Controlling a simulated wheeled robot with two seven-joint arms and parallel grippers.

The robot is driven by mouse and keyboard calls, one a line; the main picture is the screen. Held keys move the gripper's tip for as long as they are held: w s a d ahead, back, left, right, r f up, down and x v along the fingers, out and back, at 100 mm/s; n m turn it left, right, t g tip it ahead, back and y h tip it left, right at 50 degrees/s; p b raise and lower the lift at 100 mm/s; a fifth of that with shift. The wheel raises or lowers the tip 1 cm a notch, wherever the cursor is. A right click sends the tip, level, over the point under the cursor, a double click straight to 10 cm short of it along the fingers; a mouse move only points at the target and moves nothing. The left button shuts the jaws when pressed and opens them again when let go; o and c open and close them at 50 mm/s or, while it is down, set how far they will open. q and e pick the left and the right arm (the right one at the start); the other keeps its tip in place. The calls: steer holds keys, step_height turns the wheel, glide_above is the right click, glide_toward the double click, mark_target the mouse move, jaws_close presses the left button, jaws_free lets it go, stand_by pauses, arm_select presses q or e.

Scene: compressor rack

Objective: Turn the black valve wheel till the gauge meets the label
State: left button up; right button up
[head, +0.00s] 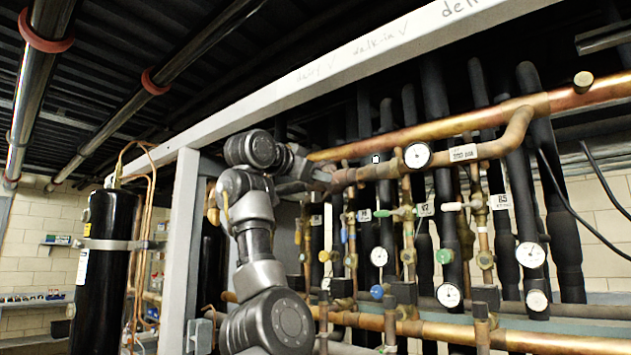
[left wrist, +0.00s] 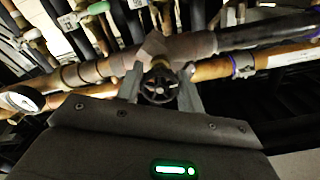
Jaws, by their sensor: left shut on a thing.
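The black valve wheel (left wrist: 159,86) sits on a copper pipe fitting in the left wrist view, between the two fingers of my left gripper (left wrist: 161,92). The gripper is shut on the wheel. In the head view my left gripper (head: 322,177) reaches the upper copper pipe, and the wheel is hidden behind it. A round white gauge (head: 417,155) is on that pipe, right of the gripper. It also shows at the left edge of the left wrist view (left wrist: 24,99). Its needle is too small to read. A white label (head: 463,153) is on the pipe just right of the gauge. My right gripper is not in view.
A grey steel frame post (head: 180,250) and a top beam (head: 330,65) stand close to my left arm. Several black insulated pipes, small valves and lower gauges (head: 530,255) fill the rack below. A black tank (head: 104,270) stands at the left.

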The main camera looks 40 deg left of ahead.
arm_select(q)
steer(key=shift+m+b, duration=0.35)
steer(key=shift+m, duration=0.65)
steer(key=o, duration=1)
steer(key=shift+d, duration=0.1)
